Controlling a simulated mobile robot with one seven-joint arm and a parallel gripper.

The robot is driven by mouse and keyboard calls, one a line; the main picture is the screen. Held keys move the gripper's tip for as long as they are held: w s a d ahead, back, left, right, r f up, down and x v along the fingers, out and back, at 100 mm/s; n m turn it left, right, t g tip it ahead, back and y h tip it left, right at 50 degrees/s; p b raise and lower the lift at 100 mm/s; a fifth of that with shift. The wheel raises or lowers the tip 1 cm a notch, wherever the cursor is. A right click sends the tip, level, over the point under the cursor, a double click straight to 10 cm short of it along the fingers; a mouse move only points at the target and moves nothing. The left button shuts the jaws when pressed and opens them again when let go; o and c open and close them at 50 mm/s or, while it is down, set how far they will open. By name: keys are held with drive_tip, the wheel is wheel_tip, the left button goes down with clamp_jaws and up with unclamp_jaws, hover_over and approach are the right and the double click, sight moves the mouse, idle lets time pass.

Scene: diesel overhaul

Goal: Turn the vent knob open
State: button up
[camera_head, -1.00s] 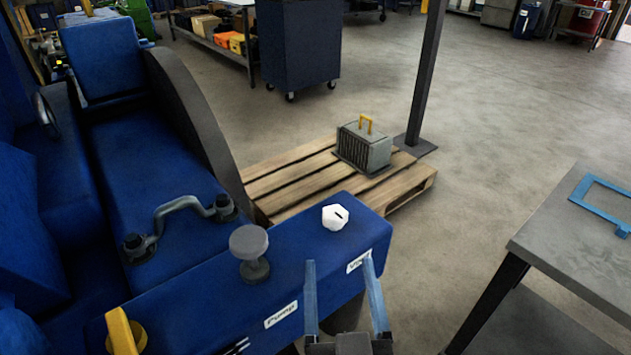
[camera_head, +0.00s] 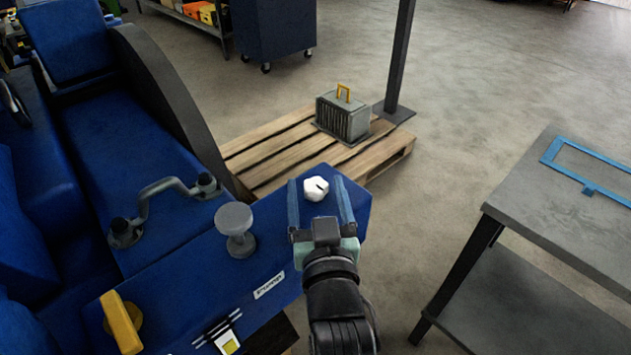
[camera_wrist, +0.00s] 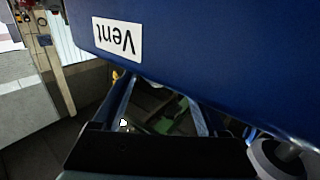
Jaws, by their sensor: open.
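The white faceted vent knob (camera_head: 316,189) with a dark slot mark is on top of the blue housing (camera_head: 190,280), near its right end. My gripper (camera_head: 317,181) is open, its two blue fingers apart. In the head view the fingers appear on either side of the knob; whether they are at its height or touching it cannot be told. In the wrist view the Vent label (camera_wrist: 117,39) shows upside down on the blue housing face, close to my open fingers (camera_wrist: 160,95). The knob cannot be made out there.
A grey round pump knob (camera_head: 234,220) stands left of the vent knob, with a yellow handle (camera_head: 121,322) farther left. A pallet (camera_head: 270,165) with a grey finned box is beyond; a metal table (camera_head: 540,210) stands right.

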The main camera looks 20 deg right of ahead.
drive_tip(key=shift+x, duration=0.8)
drive_tip(key=shift+c, duration=0.2)
clamp_jaws()
